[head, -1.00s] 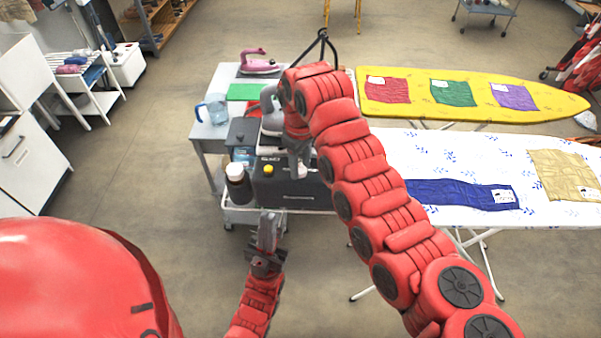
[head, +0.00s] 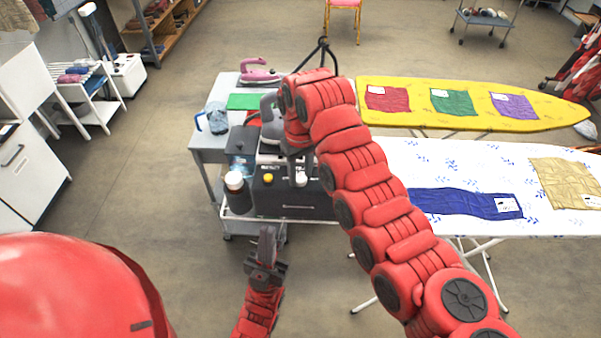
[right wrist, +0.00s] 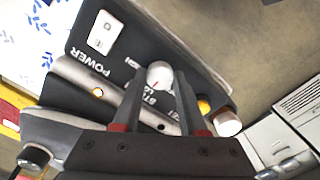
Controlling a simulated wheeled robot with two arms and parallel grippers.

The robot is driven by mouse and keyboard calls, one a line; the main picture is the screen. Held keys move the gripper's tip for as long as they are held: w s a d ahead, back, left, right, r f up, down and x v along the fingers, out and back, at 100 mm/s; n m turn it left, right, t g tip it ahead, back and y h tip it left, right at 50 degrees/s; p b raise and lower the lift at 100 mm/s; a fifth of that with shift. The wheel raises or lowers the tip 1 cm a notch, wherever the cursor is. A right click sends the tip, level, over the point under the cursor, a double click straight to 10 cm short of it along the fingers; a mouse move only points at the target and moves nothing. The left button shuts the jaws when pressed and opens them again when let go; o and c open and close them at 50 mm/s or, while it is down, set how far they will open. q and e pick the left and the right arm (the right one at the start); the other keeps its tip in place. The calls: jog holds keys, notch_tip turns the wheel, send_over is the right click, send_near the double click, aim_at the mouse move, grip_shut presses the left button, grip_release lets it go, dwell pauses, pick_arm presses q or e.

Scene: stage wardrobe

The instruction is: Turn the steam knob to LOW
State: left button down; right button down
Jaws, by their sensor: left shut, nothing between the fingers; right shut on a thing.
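The steam station (head: 325,205) is a black box on a cart, with controls on its front. Its white round steam knob (right wrist: 158,75) has a small red mark and sits between the fingertips of my right gripper (right wrist: 157,82) in the right wrist view. That gripper is shut on the knob; in the head view it (head: 298,175) reaches down to the panel. Lettering by the knob is partly hidden by the fingers, so I cannot tell the setting for sure. My left gripper (head: 267,232) is shut and empty, low in front of the cart, apart from the station.
A white POWER switch (right wrist: 104,33) and an amber button (right wrist: 204,105) flank the knob. A white-capped bottle (head: 236,195) stands left of the station. A patterned ironing board (head: 450,165) lies to the right.

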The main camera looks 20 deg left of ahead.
jog(key=shift+w+r, duration=0.1)
jog(key=shift+r, duration=0.05)
jog(key=shift+c, duration=2.2)
grip_release()
notch_tip(320, 180, up, 10)
jog(key=b, duration=0.2)
notch_tip(320, 180, up, 6)
jog(key=p, duration=0.4)
send_over(299, 178)
jog(key=shift+w+d+r+p, duration=0.1)
jog(key=shift+w+r+p, duration=0.05)
jog(key=shift+r+p, duration=0.6)
jog(key=shift+f, duration=0.2)
